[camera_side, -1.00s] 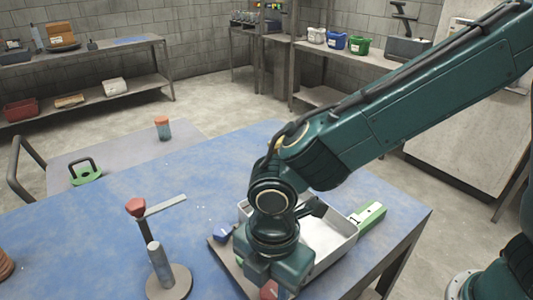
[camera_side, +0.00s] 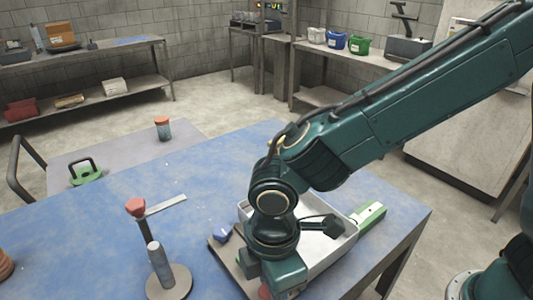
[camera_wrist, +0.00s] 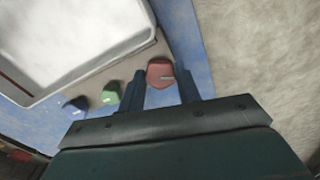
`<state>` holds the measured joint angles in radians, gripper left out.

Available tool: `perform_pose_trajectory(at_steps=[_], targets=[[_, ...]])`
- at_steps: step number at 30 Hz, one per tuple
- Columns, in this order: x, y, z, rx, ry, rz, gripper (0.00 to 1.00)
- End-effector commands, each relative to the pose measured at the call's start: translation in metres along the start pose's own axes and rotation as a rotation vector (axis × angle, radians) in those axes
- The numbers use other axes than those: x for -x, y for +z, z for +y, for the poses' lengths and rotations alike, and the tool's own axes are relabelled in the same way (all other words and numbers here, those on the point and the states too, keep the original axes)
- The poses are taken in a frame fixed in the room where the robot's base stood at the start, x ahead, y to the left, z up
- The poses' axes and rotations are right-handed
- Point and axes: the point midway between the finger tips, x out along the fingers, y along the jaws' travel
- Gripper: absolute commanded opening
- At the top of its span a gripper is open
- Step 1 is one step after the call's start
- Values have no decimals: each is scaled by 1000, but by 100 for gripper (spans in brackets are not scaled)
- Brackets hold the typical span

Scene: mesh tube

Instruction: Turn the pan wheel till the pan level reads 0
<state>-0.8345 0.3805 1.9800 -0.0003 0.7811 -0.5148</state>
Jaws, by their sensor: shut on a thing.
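My gripper (camera_wrist: 163,84) points down at the front edge of the base plate (camera_side: 227,256), with its two dark fingers on either side of a red knob (camera_wrist: 159,69). It is shut on this knob, which has a pale pointer line toward the right in the wrist view. A green knob (camera_wrist: 111,94) and a blue knob (camera_wrist: 76,104) sit on the same plate. A white tray (camera_wrist: 72,40) stands on the plate. A green block with a pale face (camera_side: 369,215) lies beside the tray; its reading is too small to tell. No knob is labelled legibly as the pan wheel.
The blue table top (camera_side: 205,170) is clear toward the back.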

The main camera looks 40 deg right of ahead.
Motion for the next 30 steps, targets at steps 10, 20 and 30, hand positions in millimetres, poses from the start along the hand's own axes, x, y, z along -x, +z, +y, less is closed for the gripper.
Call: perform_pose_trajectory(at_steps=[10, 20, 30], targets=[[0, 0, -1, -318, 1, 0, 11], [0, 0, -1, -515, 1, 0, 11], [0, 0, -1, -566, 0, 0, 11]])
